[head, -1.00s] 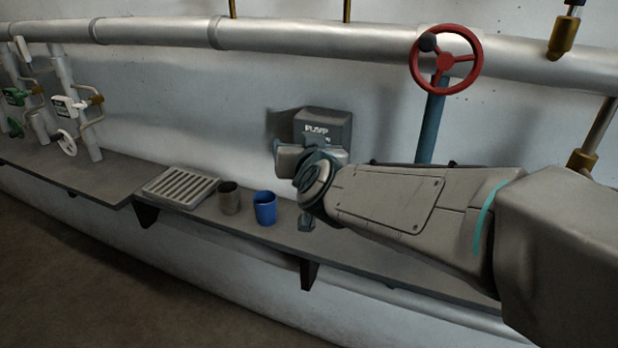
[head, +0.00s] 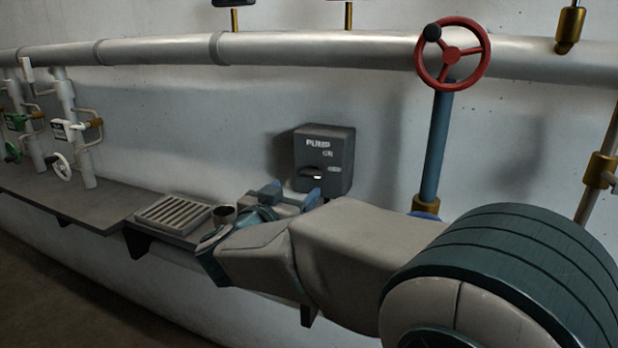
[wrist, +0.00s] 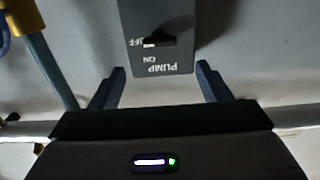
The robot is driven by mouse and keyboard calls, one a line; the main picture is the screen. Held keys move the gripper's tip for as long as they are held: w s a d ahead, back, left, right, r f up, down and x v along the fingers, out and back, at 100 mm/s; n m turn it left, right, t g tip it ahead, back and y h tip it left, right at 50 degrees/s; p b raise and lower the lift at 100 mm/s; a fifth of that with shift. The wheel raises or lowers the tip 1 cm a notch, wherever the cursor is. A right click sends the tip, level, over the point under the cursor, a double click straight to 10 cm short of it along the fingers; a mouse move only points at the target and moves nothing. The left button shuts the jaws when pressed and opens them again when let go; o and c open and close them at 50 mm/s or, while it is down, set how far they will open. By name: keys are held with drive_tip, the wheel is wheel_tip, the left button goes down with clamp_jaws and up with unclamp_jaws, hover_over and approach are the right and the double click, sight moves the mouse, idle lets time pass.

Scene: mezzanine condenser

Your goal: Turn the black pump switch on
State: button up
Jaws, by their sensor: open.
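The pump box (head: 338,145) is dark grey, fixed to the wall, and lettered PUMP, ON and OFF. Its black switch (head: 315,171) lies crosswise on the front; in the wrist view the switch (wrist: 165,39) has its white mark at the OFF end. My gripper (head: 294,192) is open and empty, just below the box in the head view. In the wrist view, where the lettering is upside down, my gripper (wrist: 158,68) has its fingers spread on either side of the box's near end. The fingers look apart from the switch.
A red handwheel (head: 452,53) on a blue pipe stands right of the box. Green and white valves line the left. My arm covers the shelf's right part.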

sight(310, 174)
drive_tip(key=x, duration=0.9)
drive_tip(key=shift+w, duration=0.2)
drive_tip(key=c, duration=1)
